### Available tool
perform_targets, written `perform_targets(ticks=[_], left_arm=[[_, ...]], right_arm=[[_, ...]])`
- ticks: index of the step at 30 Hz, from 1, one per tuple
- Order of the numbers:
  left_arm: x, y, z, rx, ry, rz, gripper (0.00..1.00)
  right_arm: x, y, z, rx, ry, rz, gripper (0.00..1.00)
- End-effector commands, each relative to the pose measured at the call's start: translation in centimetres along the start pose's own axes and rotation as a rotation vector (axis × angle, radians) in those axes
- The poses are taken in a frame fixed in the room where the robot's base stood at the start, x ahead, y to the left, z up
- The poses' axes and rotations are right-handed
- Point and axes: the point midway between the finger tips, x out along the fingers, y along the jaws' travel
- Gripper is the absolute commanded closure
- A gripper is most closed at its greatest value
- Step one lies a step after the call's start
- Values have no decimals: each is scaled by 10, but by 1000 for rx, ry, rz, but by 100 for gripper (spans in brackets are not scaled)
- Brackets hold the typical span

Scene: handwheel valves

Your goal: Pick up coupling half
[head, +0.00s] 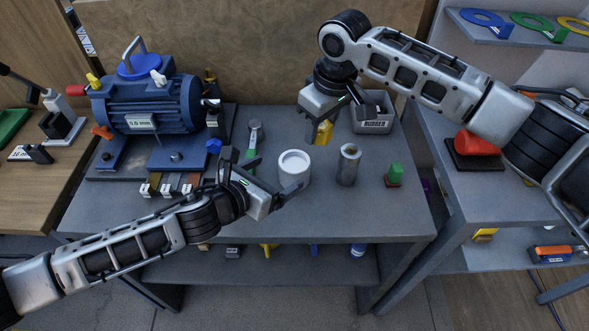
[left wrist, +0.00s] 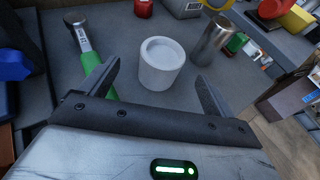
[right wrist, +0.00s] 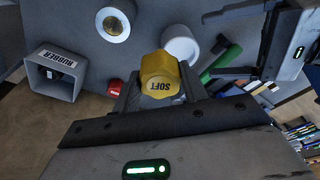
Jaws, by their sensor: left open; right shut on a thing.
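No part is labelled as the coupling half; two round parts stand on the grey bench. One is a white cylinder with a recessed top (head: 294,168); the other is a bare metal cylinder with a bore (head: 348,165) to its right. My left gripper (head: 262,172) is open and empty beside the white cylinder. In the left wrist view the white cylinder (left wrist: 161,64) stands upright in line with the gap between the fingers, apart from both. My right gripper (head: 319,120) is shut on a yellow piece marked SOFT (right wrist: 162,78), behind the two cylinders.
A blue motor (head: 150,105) stands at the left of the bench. A green-handled hammer (head: 252,145) lies left of the white cylinder. A grey RUBBER bin (head: 372,112) stands at the back, and a small green block (head: 395,174) at the right. A red knob (right wrist: 115,87) is near the bin.

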Motion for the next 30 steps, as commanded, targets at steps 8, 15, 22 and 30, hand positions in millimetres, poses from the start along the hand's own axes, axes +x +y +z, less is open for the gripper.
perform_targets(ticks=[8,15,22,30], left_arm=[[26,-1,1,-4,-1,-1,11],[60,-3,3,-5,-1,1,11],[75,-3,2,-5,0,-1,11],[74,-3,2,-4,-1,-1,36]], right_arm=[[0,0,0,0,0,0,81],[0,0,0,0,0,0,81],[0,0,0,0,0,0,81],[0,0,0,0,0,0,81]])
